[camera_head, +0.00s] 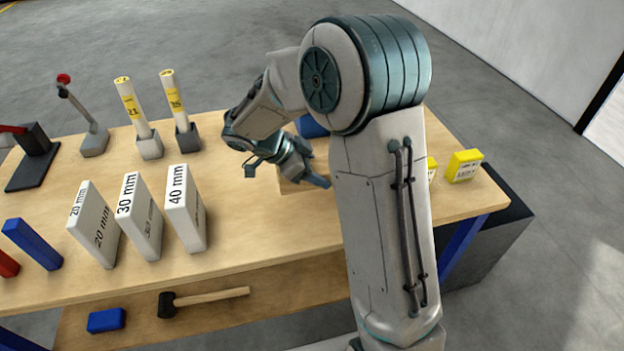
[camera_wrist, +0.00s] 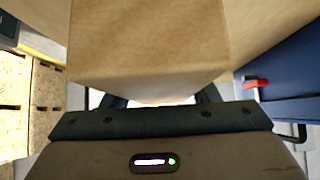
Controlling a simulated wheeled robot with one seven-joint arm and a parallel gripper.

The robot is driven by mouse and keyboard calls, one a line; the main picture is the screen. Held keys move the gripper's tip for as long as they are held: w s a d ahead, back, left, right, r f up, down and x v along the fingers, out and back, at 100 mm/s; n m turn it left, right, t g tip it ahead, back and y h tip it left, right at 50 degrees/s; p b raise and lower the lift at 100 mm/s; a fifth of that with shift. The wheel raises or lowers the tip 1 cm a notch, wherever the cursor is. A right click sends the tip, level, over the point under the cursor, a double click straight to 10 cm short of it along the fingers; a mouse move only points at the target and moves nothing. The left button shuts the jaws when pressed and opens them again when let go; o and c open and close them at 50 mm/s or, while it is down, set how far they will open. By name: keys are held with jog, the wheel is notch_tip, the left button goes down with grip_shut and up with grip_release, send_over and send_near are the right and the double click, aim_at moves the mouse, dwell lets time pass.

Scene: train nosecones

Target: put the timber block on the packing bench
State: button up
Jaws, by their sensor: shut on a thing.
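The timber block (camera_head: 291,187) is a pale brown wooden block in the head view, partly hidden behind my arm. In the wrist view the block (camera_wrist: 148,45) fills the upper middle, just beyond the gripper's palm. My gripper (camera_head: 288,170) is shut on it over the right part of a wooden-topped bench (camera_head: 240,225). The fingers (camera_wrist: 160,100) are mostly hidden by the palm and the block. I cannot tell whether the block touches the bench top. No label shows whether this is the packing bench.
White 20, 30 and 40 mm blocks (camera_head: 141,217) stand left of my gripper. Two labelled cylinders (camera_head: 133,107) stand in grey holders behind. Yellow boxes (camera_head: 464,165) sit at the right end. A mallet (camera_head: 205,300) lies on the lower shelf. Bench top in front of the gripper is clear.

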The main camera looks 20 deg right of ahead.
aim_at(312, 192)
jog(key=shift+w+a+f, duration=0.35)
jog(key=shift+w, duration=0.1)
notch_tip(312, 192, down, 4)
jog(key=shift+r+p, duration=0.15)
jog(key=shift+p, duration=0.3)
jog(key=shift+f+b, duration=0.35)
jog(key=shift+b, duration=0.05)
jog(key=o, duration=1.1)
jog(key=shift+r, duration=0.1)
